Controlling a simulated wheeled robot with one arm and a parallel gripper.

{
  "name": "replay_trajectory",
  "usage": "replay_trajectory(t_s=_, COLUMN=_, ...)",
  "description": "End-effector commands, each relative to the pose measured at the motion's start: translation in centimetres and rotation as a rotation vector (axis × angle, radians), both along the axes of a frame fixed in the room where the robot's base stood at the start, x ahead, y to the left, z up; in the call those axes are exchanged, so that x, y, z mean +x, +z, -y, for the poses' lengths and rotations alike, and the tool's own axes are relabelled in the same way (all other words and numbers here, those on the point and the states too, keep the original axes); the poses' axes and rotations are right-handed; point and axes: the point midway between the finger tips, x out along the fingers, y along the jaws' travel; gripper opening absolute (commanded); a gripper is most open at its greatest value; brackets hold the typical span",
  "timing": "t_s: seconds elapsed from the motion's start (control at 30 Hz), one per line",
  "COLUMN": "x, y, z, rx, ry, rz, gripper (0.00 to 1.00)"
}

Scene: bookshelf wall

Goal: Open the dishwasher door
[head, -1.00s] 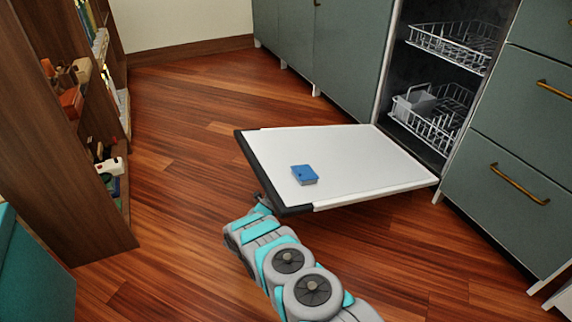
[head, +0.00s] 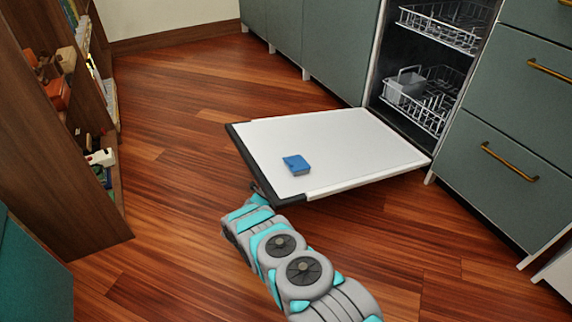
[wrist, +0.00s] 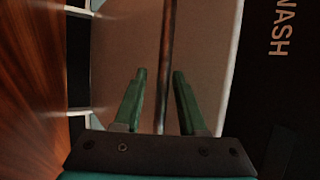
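The dishwasher door (head: 345,135) is swung far down, its white inner face up and close to level, with a dark outer edge. The open dishwasher cavity (head: 385,98) shows behind it. In the head view my gripper (head: 257,188) is at the door's near outer corner, partly hidden by the door and my arm. In the wrist view my gripper (wrist: 160,75) has its two green fingers apart. A thin bar (wrist: 168,40), seemingly the door handle, runs between them. I see a gap on the left finger's side; contact with the right finger is unclear.
A blue box (head: 296,165) lies on the door. Wire racks (head: 440,112) are inside the dishwasher. Drawers (head: 500,195) stand to its right, cabinets (head: 335,50) to its left. A wooden bookshelf (head: 60,150) stands at left. Wooden floor (head: 180,140) lies clear between.

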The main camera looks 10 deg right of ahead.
Motion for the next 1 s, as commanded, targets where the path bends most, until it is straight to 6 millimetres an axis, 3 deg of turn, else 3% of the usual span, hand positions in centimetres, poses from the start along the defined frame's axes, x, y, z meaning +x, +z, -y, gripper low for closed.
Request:
replay_trajectory(t_s=0.43, x=-0.3, y=-0.1, z=-0.6, rx=-0.001, ry=0.004, rz=0.001, gripper=0.47)
replay_trajectory(t_s=0.83, x=-4.1, y=-2.6, z=-4.2, rx=0.000, ry=0.002, rz=0.002, gripper=0.47)
replay_trajectory(t_s=1.0, x=-4.9, y=-3.3, z=-4.9, rx=-0.001, ry=0.000, rz=-0.001, gripper=0.47)
